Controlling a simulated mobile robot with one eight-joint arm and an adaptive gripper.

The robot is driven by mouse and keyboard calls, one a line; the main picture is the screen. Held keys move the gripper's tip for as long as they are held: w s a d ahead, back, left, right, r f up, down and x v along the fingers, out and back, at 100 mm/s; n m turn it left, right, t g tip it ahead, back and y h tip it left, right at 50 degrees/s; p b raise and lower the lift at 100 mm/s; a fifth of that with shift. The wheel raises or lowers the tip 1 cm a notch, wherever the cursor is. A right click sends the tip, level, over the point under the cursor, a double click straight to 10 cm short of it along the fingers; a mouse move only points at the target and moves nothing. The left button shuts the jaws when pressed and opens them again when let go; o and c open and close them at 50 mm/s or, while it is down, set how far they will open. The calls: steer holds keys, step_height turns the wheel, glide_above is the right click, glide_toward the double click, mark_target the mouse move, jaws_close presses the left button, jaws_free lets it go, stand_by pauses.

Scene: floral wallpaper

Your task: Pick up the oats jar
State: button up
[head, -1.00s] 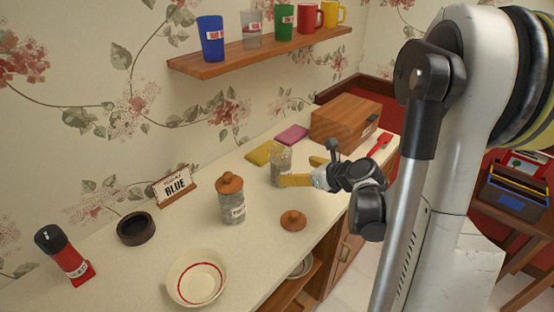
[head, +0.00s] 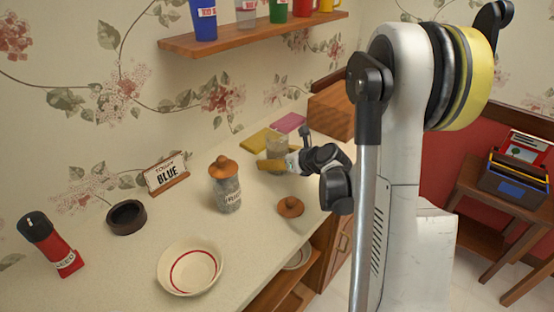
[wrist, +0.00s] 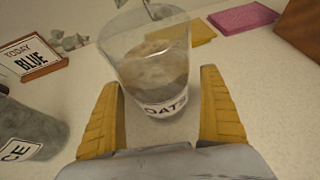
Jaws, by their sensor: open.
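The oats jar (wrist: 158,65) is clear glass, lidless, with pale contents and an "OATS" label. It stands on the counter between the two yellow fingers of my open gripper (wrist: 160,82) in the wrist view. The far finger is mostly hidden there.
A lidded rice jar (head: 228,194) stands left of my gripper, and a loose wooden lid (head: 290,207) lies nearby. A bowl (head: 190,268), dark ring-shaped dish (head: 127,218), sign (head: 166,173) and red shaker (head: 50,246) are farther left. Cloths (head: 289,123) and a wooden box (head: 331,112) lie behind.

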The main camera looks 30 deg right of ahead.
steer(key=c, duration=1.5)
steer(key=shift+r, duration=0.1)
